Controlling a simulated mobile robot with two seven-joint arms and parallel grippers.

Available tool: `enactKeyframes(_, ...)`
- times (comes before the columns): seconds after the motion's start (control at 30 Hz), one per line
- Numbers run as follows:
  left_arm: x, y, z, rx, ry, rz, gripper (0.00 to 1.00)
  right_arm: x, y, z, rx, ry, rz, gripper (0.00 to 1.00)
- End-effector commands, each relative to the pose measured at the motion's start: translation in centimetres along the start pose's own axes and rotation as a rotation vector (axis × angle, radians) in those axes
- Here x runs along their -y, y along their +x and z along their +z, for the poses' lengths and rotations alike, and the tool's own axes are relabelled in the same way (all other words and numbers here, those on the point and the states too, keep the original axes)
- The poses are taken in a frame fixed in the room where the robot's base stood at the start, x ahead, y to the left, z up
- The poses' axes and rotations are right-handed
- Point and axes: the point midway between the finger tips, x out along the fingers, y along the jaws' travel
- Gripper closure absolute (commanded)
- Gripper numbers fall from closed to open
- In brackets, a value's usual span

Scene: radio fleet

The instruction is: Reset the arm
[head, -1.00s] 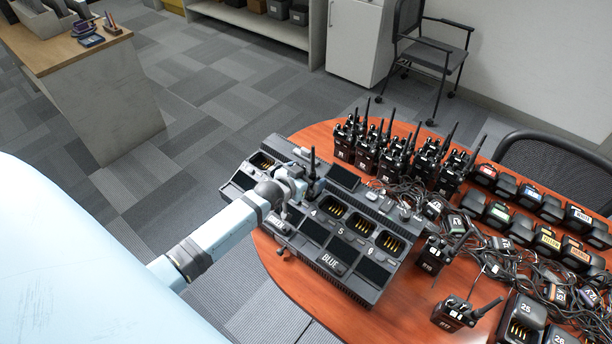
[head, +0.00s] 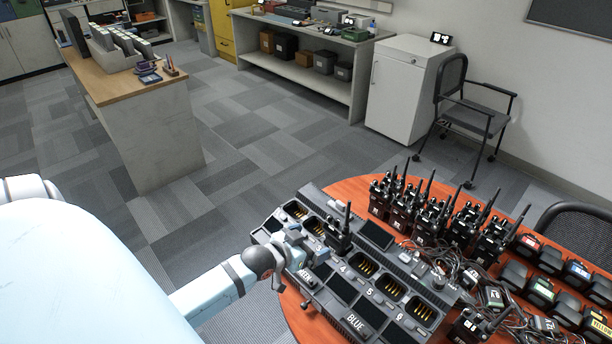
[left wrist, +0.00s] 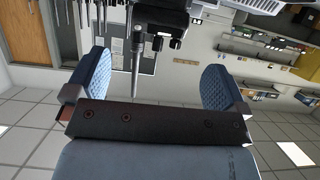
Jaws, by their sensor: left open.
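My left arm reaches in from the lower left in the head view. A black radio (head: 338,238) stands upright in a charger slot just right of the gripper. In the left wrist view the two blue padded fingers (left wrist: 157,82) are wide apart. A radio's antenna (left wrist: 137,65) shows upside down between them, and no finger touches it. My right gripper is not in view.
The charger sits on a red-brown round-edged table (head: 350,188). Several radios (head: 432,220) stand behind it, with tangled cables (head: 462,272) and more chargers to the right. A wooden-topped counter (head: 135,85) stands at the back left. Carpeted floor (head: 230,150) between is clear.

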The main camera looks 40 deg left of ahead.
Motion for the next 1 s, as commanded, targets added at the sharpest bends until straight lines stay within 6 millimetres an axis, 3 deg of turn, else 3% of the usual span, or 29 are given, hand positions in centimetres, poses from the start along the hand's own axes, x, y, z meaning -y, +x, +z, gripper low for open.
enactKeyframes(0.43, 0.0, -1.0, -0.1, 0.000, 0.001, 0.000, 0.00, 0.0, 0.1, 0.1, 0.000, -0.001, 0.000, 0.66)
enactKeyframes(0.53, -0.8, -1.2, 0.6, 0.011, 0.002, 0.007, 0.00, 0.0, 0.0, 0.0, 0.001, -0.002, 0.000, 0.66)
enactKeyframes(0.67, -4.9, -2.9, 3.9, 0.063, 0.017, 0.044, 0.00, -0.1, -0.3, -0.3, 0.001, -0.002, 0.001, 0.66)
enactKeyframes(0.8, -11.4, -6.0, 8.0, 0.133, 0.044, 0.105, 0.00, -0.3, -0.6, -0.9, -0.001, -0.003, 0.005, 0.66)
enactKeyframes(0.9, -15.3, -8.0, 10.0, 0.166, 0.060, 0.142, 0.00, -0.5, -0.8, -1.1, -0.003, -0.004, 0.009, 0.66)
enactKeyframes(1.0, -17.9, -9.5, 11.1, 0.186, 0.071, 0.168, 0.00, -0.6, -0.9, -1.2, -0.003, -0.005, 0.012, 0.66)
